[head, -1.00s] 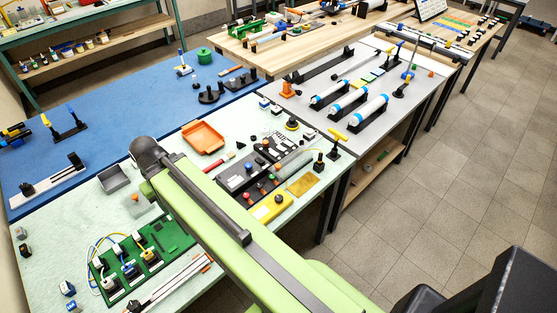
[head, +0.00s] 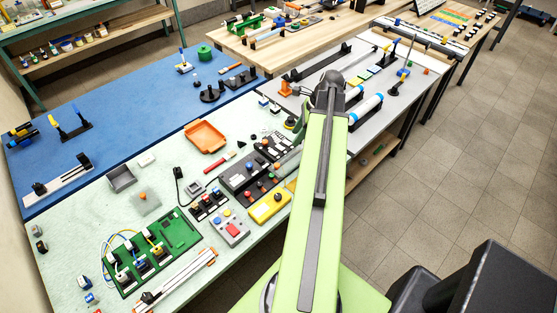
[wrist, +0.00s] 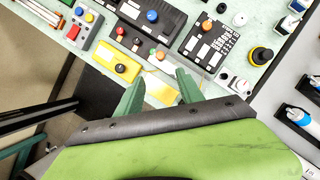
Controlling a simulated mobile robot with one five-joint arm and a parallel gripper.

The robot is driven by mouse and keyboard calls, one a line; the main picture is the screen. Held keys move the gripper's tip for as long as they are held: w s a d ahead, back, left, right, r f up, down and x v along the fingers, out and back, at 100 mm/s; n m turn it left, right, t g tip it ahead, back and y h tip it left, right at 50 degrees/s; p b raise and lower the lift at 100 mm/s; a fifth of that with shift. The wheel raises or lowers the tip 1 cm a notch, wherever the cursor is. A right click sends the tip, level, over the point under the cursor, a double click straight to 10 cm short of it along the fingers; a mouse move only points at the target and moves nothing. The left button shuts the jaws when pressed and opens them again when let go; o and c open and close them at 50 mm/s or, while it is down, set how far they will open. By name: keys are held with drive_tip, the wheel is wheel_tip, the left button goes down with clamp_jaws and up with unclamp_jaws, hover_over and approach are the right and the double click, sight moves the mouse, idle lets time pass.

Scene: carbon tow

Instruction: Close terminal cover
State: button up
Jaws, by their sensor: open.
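My gripper (wrist: 160,75) shows in the wrist view with its two green fingers apart and nothing held between them. In the head view my arm hides it. A pale, see-through panel (wrist: 172,67) lies beyond and between the fingertips, beside a black box with coloured knobs (wrist: 150,18); it may be the terminal cover, but I cannot tell its hinge or angle. A yellow plate (wrist: 160,93) lies between the fingers, nearer the bench edge. In the head view the black box (head: 240,178) stands on the pale green bench, and my arm partly covers the area right of it.
A yellow box with a black knob (wrist: 120,68) is left of the fingers. A black panel with white labels (wrist: 207,42) and a yellow-and-black button (wrist: 260,56) are on the right. A green circuit board (head: 155,255) and orange tray (head: 205,136) are farther left on the bench.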

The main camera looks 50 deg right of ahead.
sight(277, 165)
drive_tip(key=b+x, duration=1.6)
drive_tip(key=x, duration=0.1)
drive_tip(key=shift+f, duration=0.25)
clamp_jaws()
idle(0.6)
